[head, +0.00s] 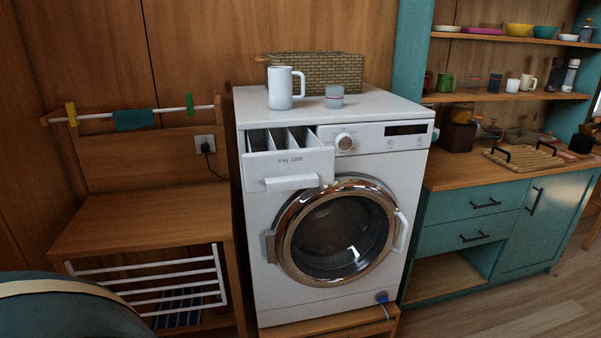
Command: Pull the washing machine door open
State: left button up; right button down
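The white washing machine (270,220) stands in the middle of the head view on a low wooden base. Its round door (338,235) has a chrome ring and dark glass and looks closed. The white door handle (402,232) is on the right side of the ring, and the hinge (269,246) is on the left. The detergent drawer (288,165) at the upper left of the front is pulled out and shows its compartments. Neither of my grippers is in the head view.
A white mug (281,88), a small jar (334,97) and a woven basket (328,70) stand on the machine. A wooden bench (140,215) is at left. A teal cabinet (480,225) stands close on the right, near the handle side. Floor shows at lower right.

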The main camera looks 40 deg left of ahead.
aim_at(280, 242)
jog(key=i+l, duration=0.2)
jog(key=i, duration=0.2)
jog(key=i+l, duration=0.2)
jog(key=i, duration=0.15)
jog(key=i+l, duration=0.2)
jog(key=i, duration=0.2)
